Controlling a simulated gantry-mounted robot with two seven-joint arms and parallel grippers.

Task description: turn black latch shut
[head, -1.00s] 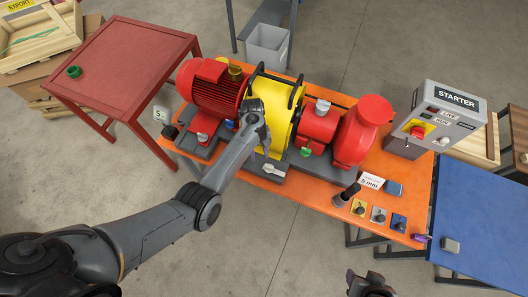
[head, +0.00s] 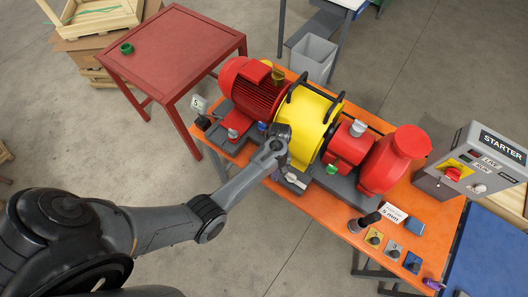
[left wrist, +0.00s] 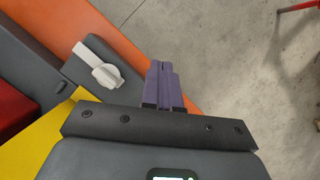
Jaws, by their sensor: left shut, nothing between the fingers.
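My left gripper (left wrist: 164,84) has its purple fingers closed together with nothing between them. My right gripper is out of view.
The orange skid table (head: 335,213) carries the red motor (head: 252,88) and red pump (head: 395,160). Black bars (head: 298,85) top the yellow guard. A starter box (head: 472,165) stands right. A red table (head: 172,55) is left. The floor in front is open.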

